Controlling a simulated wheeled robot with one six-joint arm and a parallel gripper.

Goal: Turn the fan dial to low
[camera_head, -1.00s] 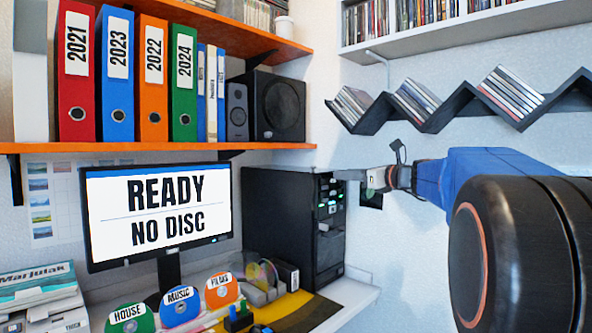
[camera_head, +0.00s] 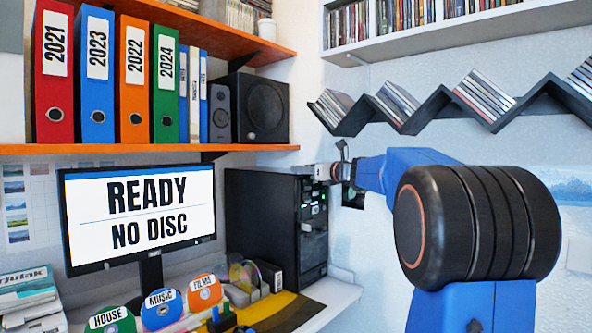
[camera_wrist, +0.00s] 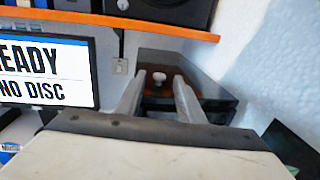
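A pale round knob (camera_wrist: 158,79), which may be the fan dial, shows in the wrist view on the brownish top panel of the black computer tower (camera_wrist: 215,94). Its setting is too small to read. My gripper (camera_wrist: 160,75) is open, with one finger on each side of the knob in the picture. I cannot tell whether the fingers touch it. In the head view my gripper (camera_head: 312,171) is at the upper front corner of the tower (camera_head: 262,222), and the knob cannot be made out there.
A monitor (camera_head: 140,213) reading "READY NO DISC" stands left of the tower. An orange shelf (camera_head: 120,149) with binders and a speaker (camera_head: 261,107) is above. A black zigzag rack (camera_head: 428,112) hangs on the right wall. Labelled discs (camera_head: 161,309) stand on the desk below.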

